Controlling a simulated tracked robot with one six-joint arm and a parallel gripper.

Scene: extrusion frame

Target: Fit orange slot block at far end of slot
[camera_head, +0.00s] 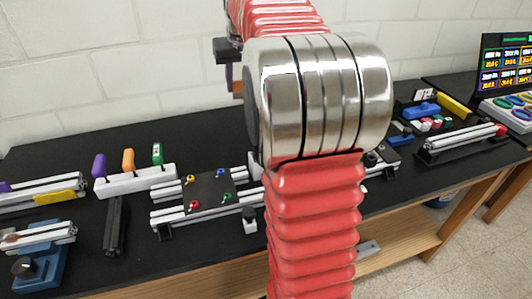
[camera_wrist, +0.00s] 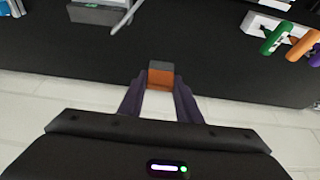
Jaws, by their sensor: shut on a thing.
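My gripper (camera_wrist: 160,90) is shut on an orange slot block (camera_wrist: 160,79) with a grey upper part, held between the two dark fingertips in the wrist view. In the head view my red arm covers the middle, and only a small part of the gripper (camera_head: 228,72) shows beside it, above the bench and in front of the wall. The extrusion frame (camera_head: 165,217) lies on the black bench with a dark plate on it. The arm hides its right part. I cannot tell which slot is meant. The block is apart from the frame.
A white rack (camera_head: 135,181) with purple, orange and green handles stands behind and left of the frame; it also shows in the wrist view (camera_wrist: 270,27). More extrusions (camera_head: 40,190) lie at the left. Another rail (camera_head: 465,143) is at the right, near a screen (camera_head: 505,65).

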